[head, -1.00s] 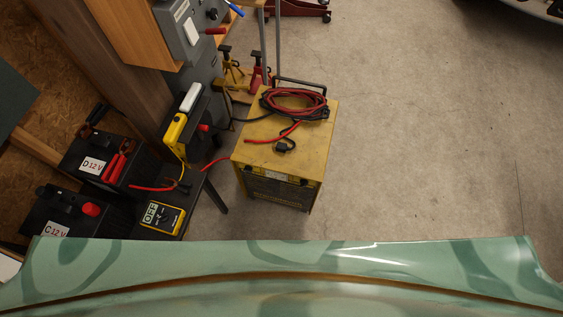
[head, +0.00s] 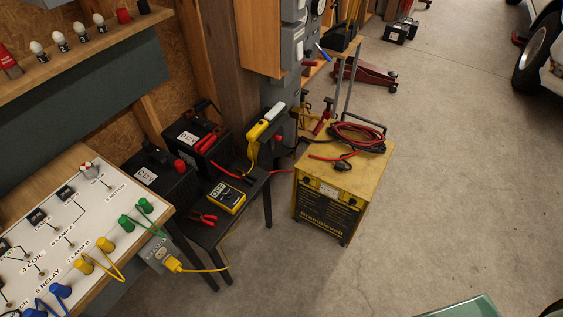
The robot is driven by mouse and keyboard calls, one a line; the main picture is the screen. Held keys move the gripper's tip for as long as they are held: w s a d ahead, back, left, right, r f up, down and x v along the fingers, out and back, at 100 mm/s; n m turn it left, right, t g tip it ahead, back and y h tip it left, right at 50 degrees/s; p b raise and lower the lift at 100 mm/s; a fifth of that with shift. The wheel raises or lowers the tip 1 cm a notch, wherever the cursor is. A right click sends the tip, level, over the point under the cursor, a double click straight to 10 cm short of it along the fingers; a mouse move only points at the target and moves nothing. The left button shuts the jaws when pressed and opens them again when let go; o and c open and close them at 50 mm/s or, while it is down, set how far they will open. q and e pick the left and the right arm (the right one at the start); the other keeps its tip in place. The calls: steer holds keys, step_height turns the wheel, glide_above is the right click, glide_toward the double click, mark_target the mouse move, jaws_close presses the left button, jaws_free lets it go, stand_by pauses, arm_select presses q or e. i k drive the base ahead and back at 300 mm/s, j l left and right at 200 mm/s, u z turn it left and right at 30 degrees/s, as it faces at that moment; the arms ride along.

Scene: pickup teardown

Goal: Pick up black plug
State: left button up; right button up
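A small black piece that looks like the black plug (head: 343,166) lies on top of the yellow charger box (head: 372,183), near its front edge. It sits beside the red and black cable coil (head: 357,138), and its exact shape is too small to tell. Neither of my grippers shows in the head view.
A black stand with a yellow multimeter (head: 226,197) and batteries (head: 162,178) is left of the box. A white circuit board (head: 70,235) lies on a bench at lower left. A green panel (head: 468,309) edges the bottom right. Concrete floor right of the box is clear.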

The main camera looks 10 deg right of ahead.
mark_target(339, 167)
steer(key=i+l+u, duration=0.1)
steer(key=l+u, duration=0.5)
steer(key=u, duration=0.2)
steer(key=l+u, duration=0.75)
steer(key=i+j, duration=0.05)
steer(key=j, duration=0.05)
